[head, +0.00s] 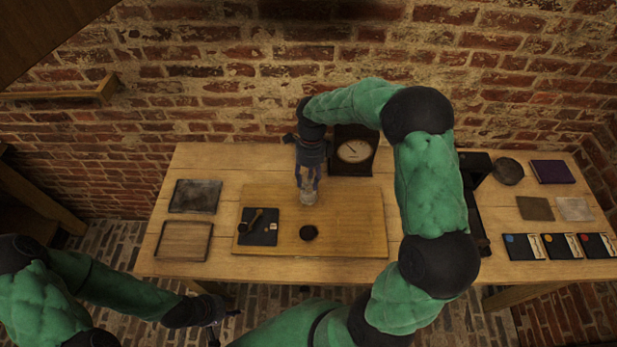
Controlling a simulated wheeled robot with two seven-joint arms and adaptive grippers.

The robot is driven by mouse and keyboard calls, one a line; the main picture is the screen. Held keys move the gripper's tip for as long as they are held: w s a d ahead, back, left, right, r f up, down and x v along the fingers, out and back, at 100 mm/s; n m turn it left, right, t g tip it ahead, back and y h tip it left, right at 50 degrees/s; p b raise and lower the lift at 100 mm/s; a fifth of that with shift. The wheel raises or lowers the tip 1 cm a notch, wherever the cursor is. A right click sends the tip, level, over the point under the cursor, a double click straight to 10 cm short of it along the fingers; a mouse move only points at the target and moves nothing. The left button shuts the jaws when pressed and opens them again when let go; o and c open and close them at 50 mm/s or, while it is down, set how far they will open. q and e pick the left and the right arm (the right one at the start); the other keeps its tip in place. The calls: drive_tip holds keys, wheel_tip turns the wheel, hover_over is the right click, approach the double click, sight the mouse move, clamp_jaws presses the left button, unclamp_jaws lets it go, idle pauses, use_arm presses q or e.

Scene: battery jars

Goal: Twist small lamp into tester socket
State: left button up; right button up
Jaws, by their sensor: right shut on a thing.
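My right gripper (308,187) points down over the back middle of the wooden board (355,225). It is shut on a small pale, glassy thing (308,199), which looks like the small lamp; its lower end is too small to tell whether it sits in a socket. A tester with a round pale dial (354,151) stands in a dark case behind the board, partly hidden by my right arm. My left gripper (217,331) is low at the front, off the table; its fingers are too small and dark to read.
A black round piece (309,233) lies in front of the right gripper. A dark mat (259,227) with small tools is at the board's left. Two trays (195,196) (183,241) stand further left. Several coloured cards (522,246) lie at the right. The board's right half is clear.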

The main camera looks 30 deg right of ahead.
idle(0.3)
drive_tip(key=m+t+p, duration=0.1)
drive_tip(key=m, duration=0.4)
drive_tip(key=shift+m+y, duration=0.3)
drive_tip(key=shift+m, duration=0.1)
drive_tip(key=o, duration=1.1)
drive_tip(key=shift+f, duration=0.1)
drive_tip(key=shift+o, duration=0.2)
drive_tip(key=shift+r, duration=0.2)
drive_tip(key=v, duration=1.1)
drive_tip(key=shift+d+r, duration=0.15)
drive_tip(key=shift+r, duration=0.2)
